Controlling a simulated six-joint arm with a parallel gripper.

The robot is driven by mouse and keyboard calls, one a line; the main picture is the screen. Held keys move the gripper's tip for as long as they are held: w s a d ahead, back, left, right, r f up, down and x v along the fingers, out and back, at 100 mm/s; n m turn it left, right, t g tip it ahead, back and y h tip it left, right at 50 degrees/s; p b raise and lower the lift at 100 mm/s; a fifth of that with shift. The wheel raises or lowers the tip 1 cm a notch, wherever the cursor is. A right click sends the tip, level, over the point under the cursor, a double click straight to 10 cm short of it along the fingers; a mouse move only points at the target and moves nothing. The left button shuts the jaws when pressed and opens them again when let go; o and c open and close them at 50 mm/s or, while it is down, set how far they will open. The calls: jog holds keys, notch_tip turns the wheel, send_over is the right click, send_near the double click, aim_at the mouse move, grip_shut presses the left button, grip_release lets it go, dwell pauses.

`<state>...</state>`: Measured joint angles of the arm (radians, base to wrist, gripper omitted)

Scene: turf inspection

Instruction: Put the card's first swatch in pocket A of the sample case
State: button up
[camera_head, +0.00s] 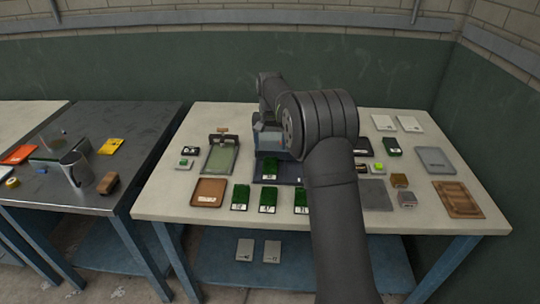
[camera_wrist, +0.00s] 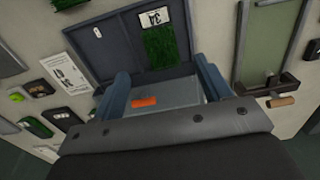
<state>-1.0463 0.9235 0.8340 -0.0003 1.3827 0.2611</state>
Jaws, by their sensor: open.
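My gripper (camera_wrist: 163,90) is open, its two blue-grey fingers apart with nothing clasped. In the head view my gripper (camera_head: 268,148) is over the back middle of the pale table. A dark navy case or tray (camera_wrist: 118,48) lies just past the fingers; it also shows in the head view (camera_head: 290,170). A green turf swatch (camera_wrist: 160,48) with a white tag, which seems to read 34, lies on it. A printed white card (camera_wrist: 66,72) lies left in the wrist view; its text is too small to read. Pocket letters cannot be made out.
Tagged green swatches (camera_head: 240,197) (camera_head: 268,200) line the front, one partly behind my arm. A brown tray (camera_head: 208,192) and a green-panelled board (camera_head: 221,156) stand left. A brown wooden tray (camera_head: 457,199) lies right. A grey surface with an orange mark (camera_wrist: 145,102) shows between the fingers.

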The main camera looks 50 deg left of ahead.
aim_at(270, 165)
notch_tip(270, 165, up, 4)
jog(key=shift+f, duration=0.15)
dwell(0.3)
notch_tip(270, 165, down, 12)
jog(key=shift+f, duration=0.25)
jog(key=shift+r, duration=2.15)
